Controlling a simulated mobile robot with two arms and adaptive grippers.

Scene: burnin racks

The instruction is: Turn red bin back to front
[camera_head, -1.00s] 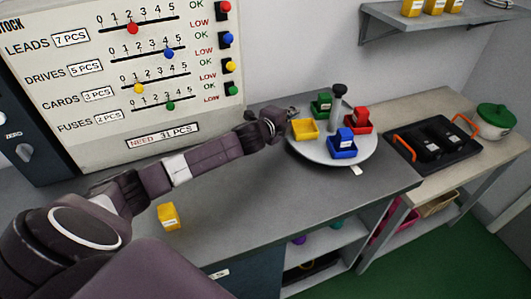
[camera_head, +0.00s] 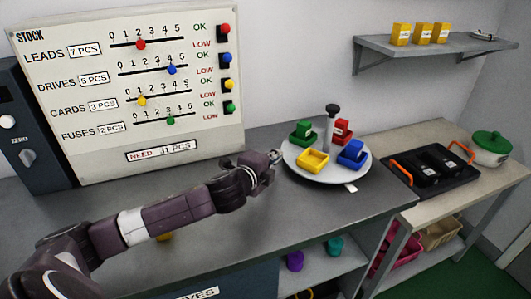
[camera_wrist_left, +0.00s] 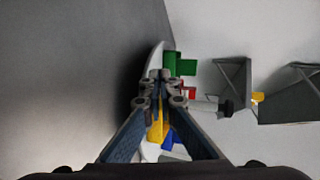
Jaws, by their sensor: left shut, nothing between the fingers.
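The red bin (camera_head: 342,130) sits at the back right of a round white turntable (camera_head: 322,174), partly behind its black-knobbed post (camera_head: 331,112). The turntable also carries a green bin (camera_head: 302,131) at back left, a blue bin (camera_head: 352,153) at right and a yellow bin (camera_head: 313,160) at front. My left gripper (camera_head: 275,156) is shut and empty at the turntable's left edge; contact cannot be told. In the left wrist view, the fingers (camera_wrist_left: 160,78) partly cover the yellow bin (camera_wrist_left: 156,132); green (camera_wrist_left: 181,66) and a bit of red (camera_wrist_left: 189,93) show beyond. My right gripper is out of view.
A stock panel (camera_head: 125,80) stands behind my left arm. Right of the turntable are a black tray (camera_head: 432,172) with orange handles and a green-lidded pot (camera_head: 490,148). A wall shelf (camera_head: 440,48) holds yellow boxes. The grey counter in front is largely clear.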

